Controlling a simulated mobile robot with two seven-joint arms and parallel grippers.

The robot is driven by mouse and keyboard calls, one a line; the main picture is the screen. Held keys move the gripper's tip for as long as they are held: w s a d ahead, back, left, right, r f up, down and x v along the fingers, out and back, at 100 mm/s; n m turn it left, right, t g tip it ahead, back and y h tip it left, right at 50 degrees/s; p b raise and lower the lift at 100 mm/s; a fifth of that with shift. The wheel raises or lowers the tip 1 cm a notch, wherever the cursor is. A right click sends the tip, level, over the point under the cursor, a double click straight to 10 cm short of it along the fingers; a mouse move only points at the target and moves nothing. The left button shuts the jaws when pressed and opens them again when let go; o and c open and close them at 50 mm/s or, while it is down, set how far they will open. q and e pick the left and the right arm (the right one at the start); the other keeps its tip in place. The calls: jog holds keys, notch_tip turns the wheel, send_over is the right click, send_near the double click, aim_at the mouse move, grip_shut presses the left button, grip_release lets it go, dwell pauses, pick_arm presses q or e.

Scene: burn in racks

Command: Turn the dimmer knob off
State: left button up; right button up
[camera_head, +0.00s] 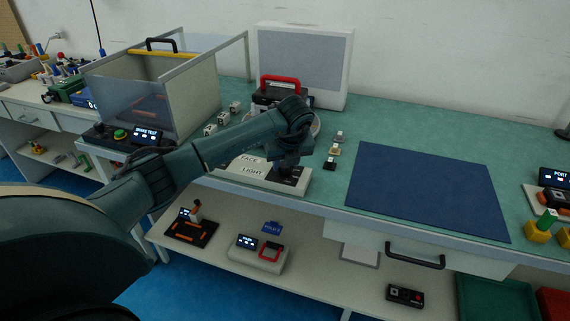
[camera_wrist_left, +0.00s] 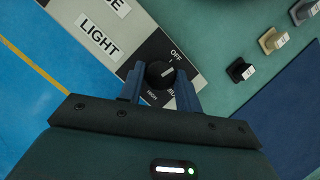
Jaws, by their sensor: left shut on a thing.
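The dimmer knob (camera_wrist_left: 158,74) is round and black with a white pointer mark. It sits on a black plate marked OFF and HIGH, at the end of a white panel (camera_wrist_left: 128,32) labelled LIGHT. My left gripper (camera_wrist_left: 160,84) is shut on the knob, one blue finger on each side. The white mark points up and right, toward the OFF side. In the head view my left gripper (camera_head: 287,168) is over the right end of the panel (camera_head: 252,176), and hides the knob there. My right gripper is not in view.
Several small switch-like blocks (camera_head: 334,150) stand right of the panel. A blue mat (camera_head: 425,188) covers the bench at the right. A clear-fronted box (camera_head: 160,95) and a black case with a red handle (camera_head: 280,85) stand behind my arm. A drawer handle (camera_head: 415,258) juts out below.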

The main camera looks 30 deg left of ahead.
pick_arm(q)
jog(key=shift+n+g+y, duration=0.3)
jog(key=shift+n+g, duration=0.1)
jog(key=shift+n, duration=0.7)
jog(key=o, duration=1)
jog(key=shift+d+r, duration=0.1)
jog(key=v, duration=1.3)
jog(key=shift+b, duration=0.4)
